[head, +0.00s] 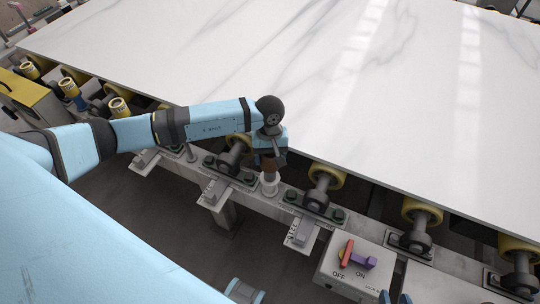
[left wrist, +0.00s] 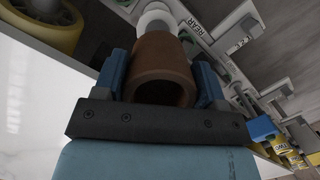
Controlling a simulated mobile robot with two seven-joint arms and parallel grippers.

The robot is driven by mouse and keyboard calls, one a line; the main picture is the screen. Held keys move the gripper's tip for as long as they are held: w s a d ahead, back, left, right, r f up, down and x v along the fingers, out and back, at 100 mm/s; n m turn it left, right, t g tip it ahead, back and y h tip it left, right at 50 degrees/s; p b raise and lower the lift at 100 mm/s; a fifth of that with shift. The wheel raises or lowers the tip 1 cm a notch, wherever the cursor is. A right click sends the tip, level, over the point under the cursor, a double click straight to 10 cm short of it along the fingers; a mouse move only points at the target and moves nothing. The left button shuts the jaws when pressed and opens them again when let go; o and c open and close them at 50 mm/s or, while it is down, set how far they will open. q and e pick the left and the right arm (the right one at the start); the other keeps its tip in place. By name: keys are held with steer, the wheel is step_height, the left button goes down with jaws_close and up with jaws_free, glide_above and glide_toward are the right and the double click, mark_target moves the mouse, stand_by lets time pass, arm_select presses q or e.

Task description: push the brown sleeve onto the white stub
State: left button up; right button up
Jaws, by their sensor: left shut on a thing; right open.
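The brown sleeve (head: 268,165) is upright between the fingers of my left gripper (head: 272,154), which is shut on it. The sleeve also shows in the left wrist view (left wrist: 163,62), with its open end facing the camera and blue fingers on both sides. The white stub (head: 269,186) stands on the metal rail directly below the sleeve. In the left wrist view the stub (left wrist: 157,18) shows beyond the sleeve's far end, roughly in line with it. I cannot tell whether the sleeve is around its tip. My right gripper (head: 395,298) shows only its blue fingertips, apart and empty, at the bottom edge.
A white marble slab (head: 290,70) lies on yellow rollers (head: 327,176) close behind the stub. Roller brackets and labelled metal tabs line the rail. A switch box (head: 350,266) with a red and purple lever stands at the lower right.

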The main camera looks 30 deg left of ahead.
mark_target(270, 170)
steer(key=shift+f, duration=0.2)
arm_select(q)
steer(key=shift+b, duration=0.3)
arm_select(e)
steer(key=shift+f, duration=0.2)
arm_select(q)
steer(key=shift+b, duration=0.35)
arm_select(e)
steer(key=shift+f, duration=0.25)
arm_select(q)
steer(key=shift+f, duration=0.15)
arm_select(e)
steer(key=shift+f, duration=0.2)
arm_select(q)
steer(key=shift+f+b, duration=0.25)
steer(key=shift+b, duration=0.15)
steer(key=shift+f, duration=0.1)
arm_select(e)
steer(key=shift+f, duration=0.3)
arm_select(q)
steer(key=shift+f+b, duration=0.9)
steer(key=shift+b, duration=0.1)
arm_select(e)
steer(key=shift+w+a+f, duration=0.1)
steer(key=shift+f, duration=0.55)
